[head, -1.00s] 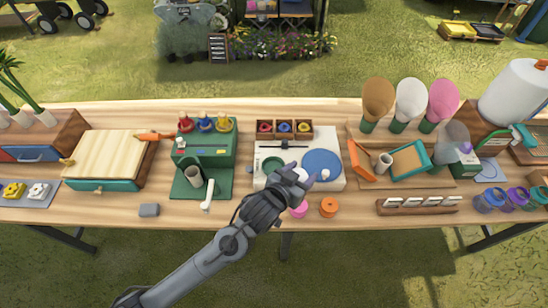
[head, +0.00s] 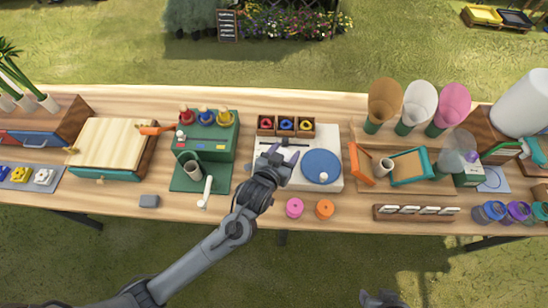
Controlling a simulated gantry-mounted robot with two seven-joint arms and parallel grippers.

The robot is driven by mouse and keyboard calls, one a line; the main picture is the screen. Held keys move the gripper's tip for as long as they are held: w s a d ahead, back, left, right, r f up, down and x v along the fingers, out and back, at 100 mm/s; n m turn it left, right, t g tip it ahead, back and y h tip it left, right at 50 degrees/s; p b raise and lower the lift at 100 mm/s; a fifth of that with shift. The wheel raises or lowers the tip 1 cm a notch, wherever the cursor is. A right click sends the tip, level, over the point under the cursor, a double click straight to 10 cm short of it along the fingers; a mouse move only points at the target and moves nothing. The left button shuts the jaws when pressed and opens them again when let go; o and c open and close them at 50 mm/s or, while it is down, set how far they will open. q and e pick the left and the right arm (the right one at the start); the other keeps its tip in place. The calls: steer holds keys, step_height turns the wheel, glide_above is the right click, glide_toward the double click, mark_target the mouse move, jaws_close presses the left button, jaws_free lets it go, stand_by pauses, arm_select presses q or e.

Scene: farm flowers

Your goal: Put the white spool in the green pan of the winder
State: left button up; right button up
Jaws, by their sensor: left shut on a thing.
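The winder (head: 333,140) is a white board with a large blue disc (head: 321,163) on its right, which carries a small pale knob. Its green pan is on the left half and is now hidden under my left gripper. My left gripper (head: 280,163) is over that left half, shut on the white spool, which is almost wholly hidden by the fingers. I cannot tell whether the spool touches the pan. A dark part of my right gripper (head: 380,299) shows at the bottom edge; its fingers are not clear.
A pink spool (head: 294,208) and an orange spool (head: 325,209) stand in front of the winder. A wooden box of coloured spools (head: 286,125) is at its back. A green stand (head: 205,140) is left, a wooden tray with frames (head: 408,166) right.

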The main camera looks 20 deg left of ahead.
arm_select(q)
steer(key=a, duration=0.1)
steer(key=w+a+f, duration=0.1)
steer(key=a+f, duration=0.1)
steer(key=shift+w+a+f, duration=0.15)
steer(key=shift+a+f, duration=0.1)
steer(key=shift+a, duration=0.15)
steer(key=shift+f+b, duration=0.55)
steer(key=shift+f, duration=1.45)
steer(key=o, duration=1)
steer(key=shift+f, duration=0.15)
